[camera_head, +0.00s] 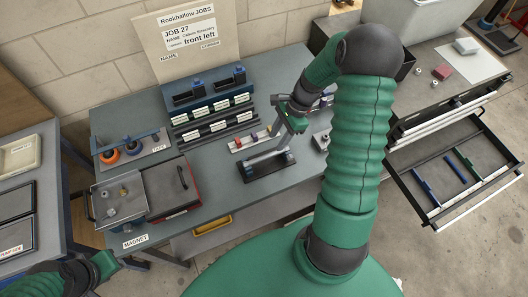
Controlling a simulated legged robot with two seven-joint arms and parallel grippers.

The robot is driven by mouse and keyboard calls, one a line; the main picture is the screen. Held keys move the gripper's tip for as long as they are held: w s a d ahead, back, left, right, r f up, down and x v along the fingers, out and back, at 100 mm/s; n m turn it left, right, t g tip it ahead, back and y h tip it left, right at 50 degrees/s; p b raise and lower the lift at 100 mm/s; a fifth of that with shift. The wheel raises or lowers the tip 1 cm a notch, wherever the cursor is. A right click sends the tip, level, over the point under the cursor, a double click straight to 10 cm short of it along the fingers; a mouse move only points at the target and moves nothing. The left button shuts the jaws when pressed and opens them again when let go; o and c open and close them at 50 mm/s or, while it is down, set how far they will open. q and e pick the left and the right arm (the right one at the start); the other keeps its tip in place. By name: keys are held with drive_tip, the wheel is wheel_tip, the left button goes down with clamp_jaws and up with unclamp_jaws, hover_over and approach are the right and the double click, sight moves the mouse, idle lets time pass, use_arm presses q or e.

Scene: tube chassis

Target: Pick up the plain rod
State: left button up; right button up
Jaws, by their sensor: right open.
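I cannot tell for sure which thing is the plain rod. Slim grey bars (266,139) stand at a slant over a dark base block (267,166) on the bench, just below my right gripper. My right gripper (282,118) is open above the bench; whether its fingers touch the grey bars is unclear. Behind it is a pale strip (238,144) with small red, purple and yellow pieces. Dark racks with white labels (212,109) stand at the back of the bench. My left gripper (112,264) is at the lower left, apart from these things, its jaw opening unclear.
A metal tray (119,215) with small parts and a red-sided box (190,195) are at the bench's left. An open drawer (470,205) with blue and green bars is at right. A job board (188,42) stands behind.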

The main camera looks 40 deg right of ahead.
sight(270, 154)
drive_tip(key=a+f, duration=0.1)
drive_tip(key=s+a+f+p, duration=0.1)
drive_tip(key=f, duration=0.1)
drive_tip(key=shift+s+a+f+p, duration=0.1)
drive_tip(key=shift+s+a+p, duration=0.05)
drive_tip(key=shift+p, duration=0.15)
drive_tip(key=f, duration=0.1)
drive_tip(key=w+f, duration=0.1)
drive_tip(key=f, duration=0.1)
drive_tip(key=shift+w, duration=0.35)
drive_tip(key=shift+s+a+r, duration=0.25)
drive_tip(key=shift+s, duration=0.2)
clamp_jaws()
use_arm(q)
drive_tip(key=shift+s+a+r, duration=0.25)
drive_tip(key=shift+s+r, duration=0.65)
drive_tip(key=shift+r, duration=0.25)
use_arm(e)
drive_tip(key=shift+w, duration=0.15)
